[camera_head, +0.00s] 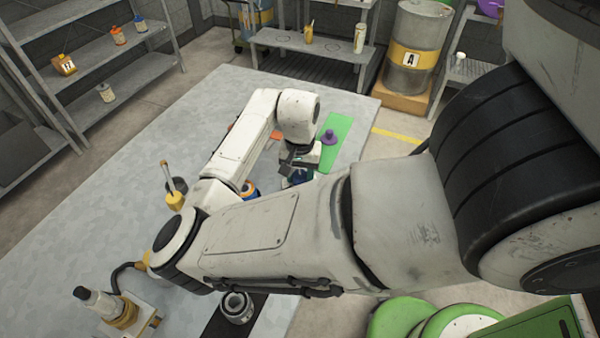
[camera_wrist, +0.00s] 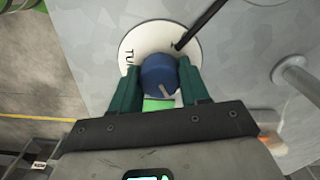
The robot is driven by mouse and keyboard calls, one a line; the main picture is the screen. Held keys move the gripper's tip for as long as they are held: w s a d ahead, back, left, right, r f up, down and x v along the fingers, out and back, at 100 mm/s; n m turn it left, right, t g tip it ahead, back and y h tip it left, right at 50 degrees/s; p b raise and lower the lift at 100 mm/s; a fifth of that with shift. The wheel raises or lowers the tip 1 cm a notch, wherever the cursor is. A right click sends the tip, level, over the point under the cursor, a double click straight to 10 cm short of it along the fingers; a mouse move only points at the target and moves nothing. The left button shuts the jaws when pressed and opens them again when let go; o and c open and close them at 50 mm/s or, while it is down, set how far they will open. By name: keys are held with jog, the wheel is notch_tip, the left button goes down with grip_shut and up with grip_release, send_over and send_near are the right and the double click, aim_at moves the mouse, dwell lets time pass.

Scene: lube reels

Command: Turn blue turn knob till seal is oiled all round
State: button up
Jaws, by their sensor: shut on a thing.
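The blue turn knob (camera_wrist: 159,76) shows in the wrist view in front of a round white plate (camera_wrist: 136,52) with dark lettering partly hidden by my gripper. My gripper (camera_wrist: 160,84) has a green finger on each side of the knob and is shut on it. A small grey peg stands out from the knob's near face. A dark rod (camera_wrist: 200,24) runs up and right from the plate. In the head view my gripper (camera_head: 299,165) is low over the grey table, and the knob there is mostly hidden. I cannot make out the seal in either view.
A fitting on a plate (camera_head: 122,312) stands at the front left. Shelves and a drum (camera_head: 414,50) stand behind.

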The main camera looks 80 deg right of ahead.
aim_at(300, 174)
jog(key=o, duration=1.1)
jog(key=shift+c, duration=0.2)
notch_tip(300, 174, up, 11)
jog(key=shift+f, duration=0.1)
